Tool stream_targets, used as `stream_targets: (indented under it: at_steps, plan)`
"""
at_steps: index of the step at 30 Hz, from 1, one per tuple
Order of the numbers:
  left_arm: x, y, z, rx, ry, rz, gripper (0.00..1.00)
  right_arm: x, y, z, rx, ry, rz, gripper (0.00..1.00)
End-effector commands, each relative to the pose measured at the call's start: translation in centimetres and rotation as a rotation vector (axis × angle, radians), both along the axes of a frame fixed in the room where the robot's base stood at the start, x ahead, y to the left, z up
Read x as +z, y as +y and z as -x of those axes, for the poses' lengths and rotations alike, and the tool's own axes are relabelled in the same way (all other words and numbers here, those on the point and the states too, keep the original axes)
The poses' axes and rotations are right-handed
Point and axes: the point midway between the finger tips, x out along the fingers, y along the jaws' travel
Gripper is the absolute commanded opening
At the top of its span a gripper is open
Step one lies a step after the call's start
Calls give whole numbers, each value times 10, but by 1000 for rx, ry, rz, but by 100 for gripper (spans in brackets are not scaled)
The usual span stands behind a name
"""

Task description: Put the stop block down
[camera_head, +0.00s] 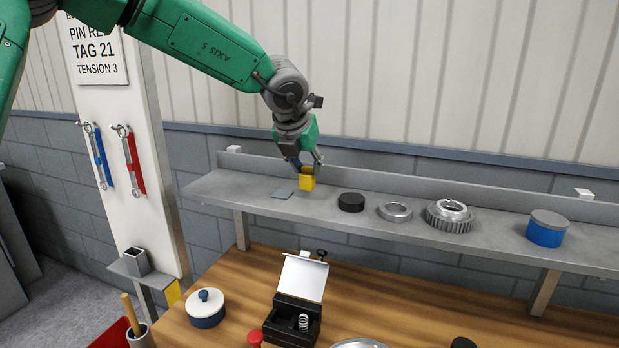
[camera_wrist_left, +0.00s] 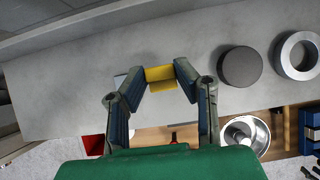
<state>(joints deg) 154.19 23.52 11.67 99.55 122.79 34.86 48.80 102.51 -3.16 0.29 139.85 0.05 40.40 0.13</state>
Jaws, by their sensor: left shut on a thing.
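The stop block is a small yellow block (camera_head: 307,182) at the grey metal shelf (camera_head: 240,190), just right of a flat grey square plate (camera_head: 283,194). My left gripper (camera_head: 306,168) comes down over it from above and is shut on it. In the left wrist view the yellow block (camera_wrist_left: 160,78) sits between the two fingertips (camera_wrist_left: 160,80). I cannot tell whether the block's underside touches the shelf. My right gripper does not show in either view.
Right of the block on the shelf are a black disc (camera_head: 351,202), a metal ring (camera_head: 395,211), a toothed gear (camera_head: 449,215) and a blue tin (camera_head: 546,229). Below, the wooden bench (camera_head: 240,290) bears an open black box (camera_head: 292,318) and a white-lidded pot (camera_head: 205,307).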

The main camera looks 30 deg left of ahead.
Motion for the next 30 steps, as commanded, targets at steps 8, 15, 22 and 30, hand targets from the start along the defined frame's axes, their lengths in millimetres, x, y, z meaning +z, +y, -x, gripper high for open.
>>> stream_targets:
  at_steps: [8, 15, 22, 30]
  plan:
    - [-26, -6, 0, -1, 1, -5, 0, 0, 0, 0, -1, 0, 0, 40]
    - [-29, 0, 0, -1, 1, 0, 0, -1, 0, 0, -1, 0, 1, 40]
    - [-32, 2, 0, 0, 3, 2, 47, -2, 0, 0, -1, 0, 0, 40]
    - [-28, -3, 0, -1, 2, -3, 47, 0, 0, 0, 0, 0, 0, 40]
